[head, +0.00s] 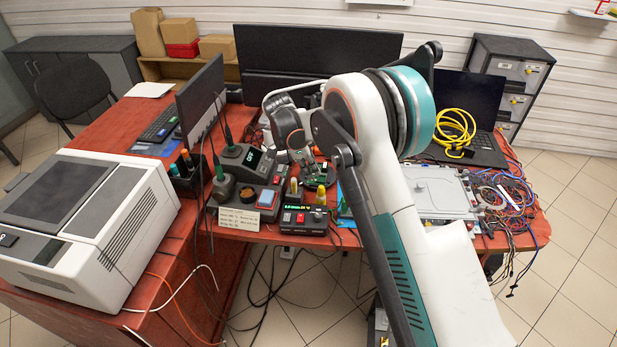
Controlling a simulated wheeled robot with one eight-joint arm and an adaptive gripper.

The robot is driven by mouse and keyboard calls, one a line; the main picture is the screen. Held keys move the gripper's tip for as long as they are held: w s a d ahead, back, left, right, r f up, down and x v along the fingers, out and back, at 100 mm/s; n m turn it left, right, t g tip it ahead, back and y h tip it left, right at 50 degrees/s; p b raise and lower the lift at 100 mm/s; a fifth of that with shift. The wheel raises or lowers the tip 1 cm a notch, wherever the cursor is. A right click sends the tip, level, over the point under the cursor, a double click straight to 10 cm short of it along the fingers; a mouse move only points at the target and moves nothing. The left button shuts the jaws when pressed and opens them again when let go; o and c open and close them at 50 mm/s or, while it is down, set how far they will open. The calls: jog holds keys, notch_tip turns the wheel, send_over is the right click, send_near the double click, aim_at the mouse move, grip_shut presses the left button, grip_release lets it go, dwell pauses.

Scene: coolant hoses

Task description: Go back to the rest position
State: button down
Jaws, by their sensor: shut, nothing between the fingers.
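My arm rises from the lower right, bends at a large white and teal joint, and reaches over the middle of the desk. My gripper (302,160) is small and partly lost among the clutter there. It points down, shut and empty, just above a round dark stand with a green board (318,178). My arm hides part of the desk behind it. No coolant hose can be made out clearly.
A yellow cable coil (453,131) lies on a laptop at right, near tangled wires (505,200). A printer (85,225) fills the left.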

jog(key=p+v, duration=0.1)
jog(key=v, duration=0.5)
jog(key=shift+w+d+r, duration=0.2)
jog(key=shift+w, duration=0.35)
jog(key=s+d+r+n+t+y, duration=0.1)
jog(key=s+d+r+n, duration=0.3)
jog(key=s+d+r, duration=0.5)
jog(key=s+d+r+n+t+y, duration=0.15)
jog(key=s+d+r+n, duration=0.25)
jog(key=d+r, duration=0.6)
jog(key=s+d+n+t, duration=0.2)
jog(key=s+n, duration=0.2)
jog(key=s, duration=0.8)
jog(key=s+d+n+t+y, duration=0.1)
jog(key=s+d+n+t, duration=0.1)
jog(key=s, duration=1.1)
jog(key=shift+s+d+r+n, duration=0.25)
jog(key=shift+s+d+n, duration=0.1)
jog(key=shift+d+n, duration=0.5)
jog(key=shift+a+y, duration=0.15)
jog(key=shift+y, duration=0.1)
